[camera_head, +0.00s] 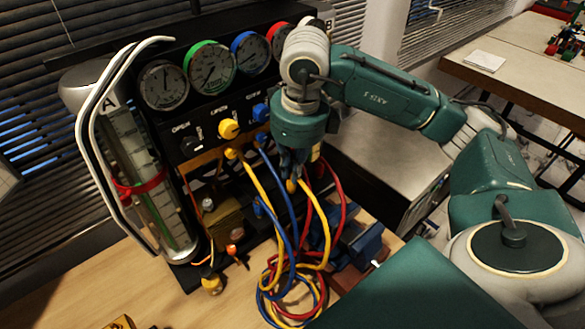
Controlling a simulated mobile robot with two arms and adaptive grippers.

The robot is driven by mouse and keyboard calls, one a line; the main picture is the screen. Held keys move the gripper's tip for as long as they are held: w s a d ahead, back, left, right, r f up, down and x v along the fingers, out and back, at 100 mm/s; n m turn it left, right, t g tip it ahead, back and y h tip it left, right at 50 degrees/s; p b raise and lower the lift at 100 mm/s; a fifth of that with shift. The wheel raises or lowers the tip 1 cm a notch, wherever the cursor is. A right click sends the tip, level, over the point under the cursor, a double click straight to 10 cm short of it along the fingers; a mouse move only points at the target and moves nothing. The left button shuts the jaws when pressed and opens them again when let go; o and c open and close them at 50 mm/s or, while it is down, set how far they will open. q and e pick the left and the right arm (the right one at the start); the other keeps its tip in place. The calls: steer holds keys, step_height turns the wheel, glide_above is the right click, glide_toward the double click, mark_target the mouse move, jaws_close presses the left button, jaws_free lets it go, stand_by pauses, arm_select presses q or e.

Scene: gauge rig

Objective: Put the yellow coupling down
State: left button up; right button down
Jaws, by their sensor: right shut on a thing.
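The yellow coupling (291,186) shows as a small yellow end just below my right gripper (291,168). My right gripper points down in front of the gauge panel and is shut on the coupling. Its fingers are dark and partly hide the coupling. A yellow hose (319,212) runs from near the coupling down to the bench. The coupling is above the bench, among the hoses. My left gripper is not in view.
The gauge panel (211,110) carries several round gauges and coloured knobs. Blue, red and yellow hoses lie coiled (290,290) on the wooden bench (165,300). A blue vise (355,245) stands right of them. A glass cylinder (140,170) stands left. The front-left bench has free room.

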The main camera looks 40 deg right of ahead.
mark_target(291, 174)
steer(key=shift+f, duration=0.75)
steer(key=c, duration=1.8)
jaws_free()
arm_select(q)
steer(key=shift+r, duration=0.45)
arm_select(e)
steer(key=shift+o, duration=0.2)
steer(key=r, duration=0.2)
steer(key=r+b, duration=0.1)
steer(key=r, duration=0.1)
steer(key=shift+s+a+r, duration=0.1)
steer(key=shift+s+r, duration=0.1)
steer(key=shift+r, duration=0.15)
arm_select(q)
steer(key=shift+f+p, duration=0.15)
steer(key=shift+p, duration=0.3)
arm_select(e)
step_height(291, 174, up, 7)
steer(key=s, duration=0.1)
steer(key=shift+s, duration=0.15)
